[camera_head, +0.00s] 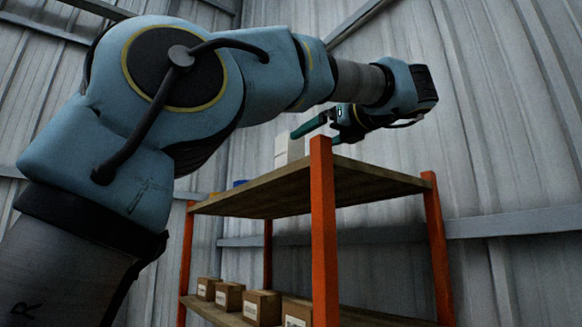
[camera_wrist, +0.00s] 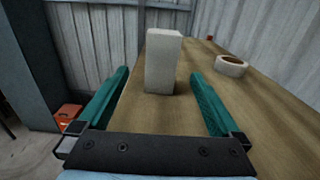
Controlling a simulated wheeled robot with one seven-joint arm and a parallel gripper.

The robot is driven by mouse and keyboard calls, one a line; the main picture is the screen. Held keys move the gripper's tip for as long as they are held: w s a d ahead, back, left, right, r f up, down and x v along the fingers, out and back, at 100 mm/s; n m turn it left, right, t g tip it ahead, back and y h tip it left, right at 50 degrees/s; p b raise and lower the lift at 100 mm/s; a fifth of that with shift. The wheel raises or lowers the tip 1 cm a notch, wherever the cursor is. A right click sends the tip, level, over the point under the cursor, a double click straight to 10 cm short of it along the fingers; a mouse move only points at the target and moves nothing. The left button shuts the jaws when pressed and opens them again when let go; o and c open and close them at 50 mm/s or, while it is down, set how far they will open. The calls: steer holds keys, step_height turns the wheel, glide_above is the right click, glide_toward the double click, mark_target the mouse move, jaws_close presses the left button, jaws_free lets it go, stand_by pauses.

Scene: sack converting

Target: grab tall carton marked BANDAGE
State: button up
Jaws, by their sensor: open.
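A tall pale carton (camera_wrist: 162,62) stands upright on the top wooden shelf (camera_wrist: 250,120). It shows in the wrist view between and ahead of my open green fingers. No lettering can be read on it. In the head view the white carton (camera_head: 289,149) shows partly, behind the shelf's edge and beside a finger. My gripper (camera_wrist: 158,85) is open and empty, its two fingers on either side of the carton's line and apart from it. In the head view my gripper (camera_head: 312,130) is above the shelf top, near the carton.
A roll of tape (camera_wrist: 231,66) lies on the shelf to the right of the carton. A small red thing (camera_wrist: 210,38) is farther back. An orange shelf post (camera_head: 323,230) stands at the front. Several brown boxes (camera_head: 229,297) sit on the lower shelf. Corrugated walls stand behind.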

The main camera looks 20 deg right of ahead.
mark_target(296, 150)
steer(key=w, duration=0.2)
steer(key=w+a+p, duration=0.1)
steer(key=w, duration=0.2)
steer(key=shift+w+a+f, duration=0.1)
steer(key=shift+w+a+p, duration=0.15)
steer(key=shift+w+p, duration=0.4)
steer(key=shift+w, duration=0.85)
steer(key=shift+w+a+p, duration=0.15)
steer(key=shift+w+p, duration=0.35)
steer(key=shift+w, duration=0.85)
steer(key=c, duration=1.4)
